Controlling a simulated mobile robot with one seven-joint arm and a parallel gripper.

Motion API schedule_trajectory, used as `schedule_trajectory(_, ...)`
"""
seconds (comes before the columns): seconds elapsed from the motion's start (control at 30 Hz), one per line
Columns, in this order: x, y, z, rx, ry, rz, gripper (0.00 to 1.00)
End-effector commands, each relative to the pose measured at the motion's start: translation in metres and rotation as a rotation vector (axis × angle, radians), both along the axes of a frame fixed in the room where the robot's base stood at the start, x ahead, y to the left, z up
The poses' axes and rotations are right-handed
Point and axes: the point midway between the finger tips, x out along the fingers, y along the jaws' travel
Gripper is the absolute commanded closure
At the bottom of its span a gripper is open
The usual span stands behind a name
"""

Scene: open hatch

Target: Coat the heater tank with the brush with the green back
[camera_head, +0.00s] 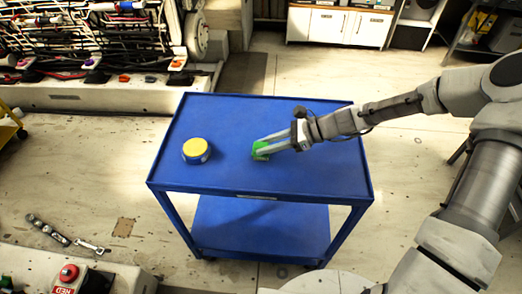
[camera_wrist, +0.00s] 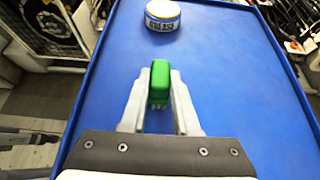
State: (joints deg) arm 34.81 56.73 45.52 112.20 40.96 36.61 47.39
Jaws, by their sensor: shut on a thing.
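The brush with the green back (camera_head: 261,150) is between my gripper's fingers above the blue cart top. My gripper (camera_head: 270,145) reaches in from the right and is shut on the brush. In the wrist view, the two grey fingers of my gripper (camera_wrist: 159,100) press on both sides of the green brush (camera_wrist: 158,84), with pale bristles just visible at its near end. I cannot tell whether the brush touches the cart top. I cannot make out the heater tank for sure in either view.
A blue cart (camera_head: 225,115) with a raised rim and lower shelf stands in front of me. A round tin with a yellow lid (camera_head: 195,150) stands on its left; the tin also shows in the wrist view (camera_wrist: 162,15). Machinery with cables (camera_head: 95,45) is at the back left. A wrench (camera_head: 90,246) lies on the floor.

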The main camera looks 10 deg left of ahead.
Motion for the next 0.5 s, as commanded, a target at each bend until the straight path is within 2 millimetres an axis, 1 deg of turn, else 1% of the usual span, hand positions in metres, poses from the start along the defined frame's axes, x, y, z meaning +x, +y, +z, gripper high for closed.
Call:
schedule_trajectory(0.17, 0.000, 0.000, 0.011, 0.000, -0.001, 0.000, 1.00)
schedule_trajectory(0.5, 0.000, 0.000, 0.039, 0.000, -0.001, 0.000, 1.00)
